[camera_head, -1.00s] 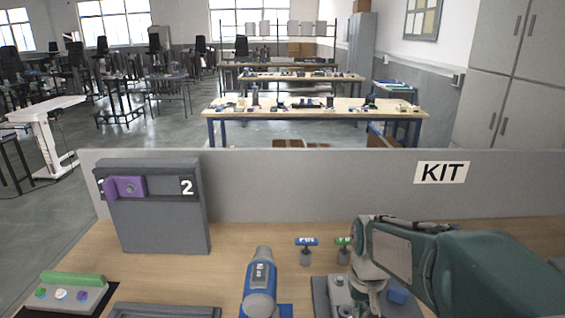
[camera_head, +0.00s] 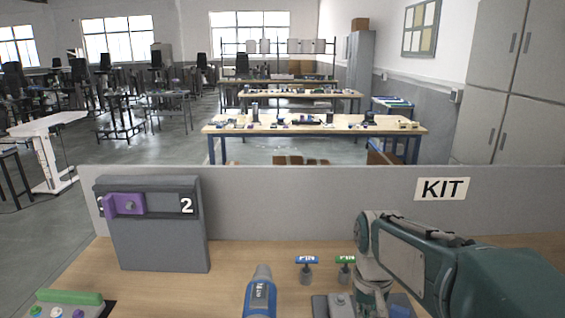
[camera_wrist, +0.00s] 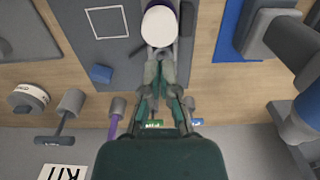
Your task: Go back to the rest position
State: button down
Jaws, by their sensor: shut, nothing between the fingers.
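My arm comes in from the right in the head view, with my gripper (camera_head: 373,301) pointing down over a grey pad (camera_head: 325,306) on the wooden bench. In the wrist view my gripper (camera_wrist: 161,58) is shut and empty. Its fingertips point at a white-topped round piece (camera_wrist: 160,26) on the pad; whether they touch it I cannot tell. A small blue cube (camera_wrist: 101,73) lies on the pad beside a white square outline (camera_wrist: 107,22).
A blue tool (camera_head: 260,293) stands left of the arm. Blue-tagged (camera_head: 306,260) and green-tagged (camera_head: 345,260) pieces stand behind. A grey panel with a purple slider (camera_head: 126,205) is at left. A low grey wall with a KIT sign (camera_head: 442,189) closes the back.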

jog(key=s+r+t, duration=0.3)
jog(key=s+t, duration=0.2)
jog(key=s, duration=0.9)
jog(key=shift+r+t, duration=0.3)
jog(key=shift+r, duration=0.1)
jog(key=shift+s, duration=0.1)
